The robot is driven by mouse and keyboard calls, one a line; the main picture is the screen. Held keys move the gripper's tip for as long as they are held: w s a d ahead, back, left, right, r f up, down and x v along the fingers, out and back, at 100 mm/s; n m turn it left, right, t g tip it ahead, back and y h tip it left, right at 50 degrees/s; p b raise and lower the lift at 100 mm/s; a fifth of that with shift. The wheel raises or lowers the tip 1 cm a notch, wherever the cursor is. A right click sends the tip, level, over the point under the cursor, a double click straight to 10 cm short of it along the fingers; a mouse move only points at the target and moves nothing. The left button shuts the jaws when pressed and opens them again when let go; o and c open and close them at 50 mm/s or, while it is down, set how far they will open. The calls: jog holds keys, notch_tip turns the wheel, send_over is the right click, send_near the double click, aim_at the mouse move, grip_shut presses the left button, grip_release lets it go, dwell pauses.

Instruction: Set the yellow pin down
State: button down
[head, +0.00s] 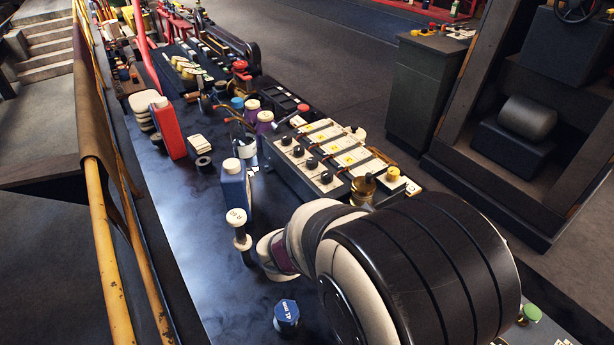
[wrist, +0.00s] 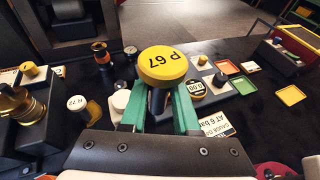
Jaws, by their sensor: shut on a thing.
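The yellow pin (wrist: 162,64), marked "P 67" on its round cap, is in my gripper (wrist: 160,104) in the wrist view. The two green fingers are shut on it just below the cap. Its lower end is hidden by the cap and fingers, so I cannot tell whether it touches anything beneath. In the head view my arm covers the front right, and neither the gripper nor this pin can be made out.
Coloured square trays (wrist: 291,95) lie on the dark bench to the right. A blue bottle (head: 235,188) stands on the bench.

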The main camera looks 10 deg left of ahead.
jog(key=w+a+n+t+y, duration=0.6)
jog(key=w+a, duration=0.6)
jog(key=w, duration=0.5)
jog(key=w+a+n+t+y, duration=0.1)
jog(key=w+a+n+y, duration=0.45)
jog(key=a, duration=0.45)
jog(key=w+a+n+t+y, duration=0.1)
jog(key=w+a+n+y, duration=0.45)
jog(key=a, duration=0.35)
jog(key=shift+m+h, duration=0.5)
notch_tip(320, 180, down, 20)
jog(key=shift+f, duration=0.15)
jog(key=c, duration=0.7)
grip_release()
jog(key=shift+f, duration=0.15)
jog(key=shift+o, duration=0.2)
